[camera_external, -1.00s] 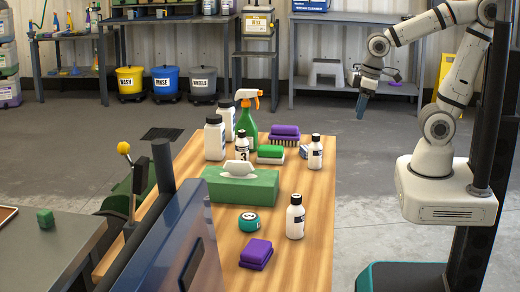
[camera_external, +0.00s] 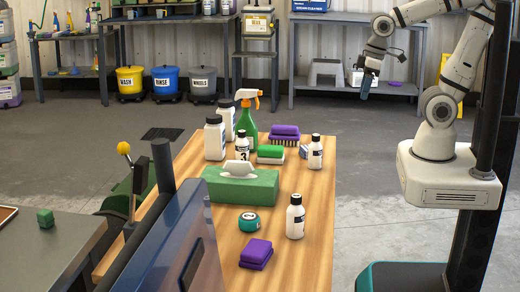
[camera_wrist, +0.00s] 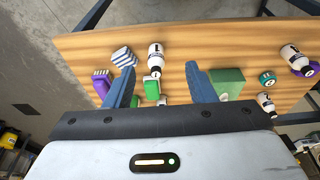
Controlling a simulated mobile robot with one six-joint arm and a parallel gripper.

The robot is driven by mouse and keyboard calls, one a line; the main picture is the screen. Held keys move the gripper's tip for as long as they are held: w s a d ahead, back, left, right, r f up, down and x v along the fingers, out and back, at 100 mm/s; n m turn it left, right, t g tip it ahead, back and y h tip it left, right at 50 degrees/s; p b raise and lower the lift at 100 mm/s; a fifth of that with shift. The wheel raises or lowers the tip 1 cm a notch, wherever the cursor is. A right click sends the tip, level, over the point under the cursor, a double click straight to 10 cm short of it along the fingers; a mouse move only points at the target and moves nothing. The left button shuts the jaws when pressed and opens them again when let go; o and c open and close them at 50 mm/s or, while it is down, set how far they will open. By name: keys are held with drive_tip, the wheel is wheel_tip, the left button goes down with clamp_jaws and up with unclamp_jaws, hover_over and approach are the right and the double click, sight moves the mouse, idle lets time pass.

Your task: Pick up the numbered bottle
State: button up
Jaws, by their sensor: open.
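A small white bottle (camera_external: 242,146) with a black cap and a dark digit on its label, perhaps a 3, stands upright behind the green tissue box (camera_external: 250,188). Two similar bottles stand along the table's right side, one at the back (camera_external: 315,154) and one nearer (camera_external: 295,218); their labels are hard to read. In the wrist view, one bottle (camera_wrist: 156,62) shows between the fingers, another (camera_wrist: 290,52) at the right. My gripper (camera_external: 365,88) is open and empty, with blue fingers, raised well above and beyond the table's right side. It also shows in the wrist view (camera_wrist: 160,85).

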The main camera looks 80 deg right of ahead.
sight(300, 196)
drive_tip(key=w+a+f+n+t+y+b, duration=0.35)
drive_tip(key=w+a+f+t+b, duration=0.25)
drive_tip(key=w+a+f+b, duration=0.65)
drive_tip(key=a+f+n+t+y+b, duration=0.1)
drive_tip(key=a+f+n+y+b, duration=0.15)
drive_tip(key=a, duration=0.55)
drive_tip(key=w+a+f+n+t+y+b, duration=0.15)
drive_tip(key=a+y, duration=0.25)
drive_tip(key=a, duration=0.4)
drive_tip(key=a+f+n+t+y+b, duration=0.1)
drive_tip(key=a+n+y+b, duration=0.15)
drive_tip(key=a, duration=0.65)
drive_tip(key=shift+m+y, duration=0.3)
drive_tip(key=shift+y, duration=0.05)
drive_tip(key=x, duration=0.7)
drive_tip(key=shift+w+d+r, duration=0.1)
drive_tip(key=shift+w+d, duration=0.05)
drive_tip(key=shift+c, duration=0.3)
clamp_jaws()
